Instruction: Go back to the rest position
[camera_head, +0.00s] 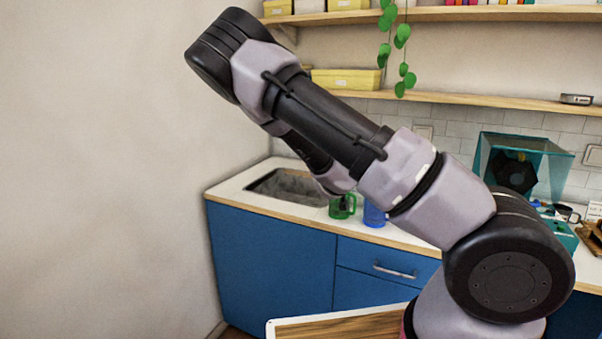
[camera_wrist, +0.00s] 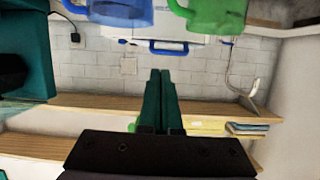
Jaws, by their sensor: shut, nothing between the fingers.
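My gripper (camera_wrist: 160,74) shows in the wrist view as two dark green fingers pressed together, with nothing between them. It points at the tiled wall and shelves, which appear upside down there. In the head view my arm stretches up to the left and folds back down toward the counter; the gripper itself is hidden behind the arm.
A green mug (camera_head: 343,207) and a blue mug (camera_head: 374,214) stand on the counter (camera_head: 236,188) beside the sink (camera_head: 290,186). A teal open-fronted box (camera_head: 555,168) stands at right. Wooden shelves (camera_head: 440,98) hang above. The left wall (camera_head: 90,170) is bare.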

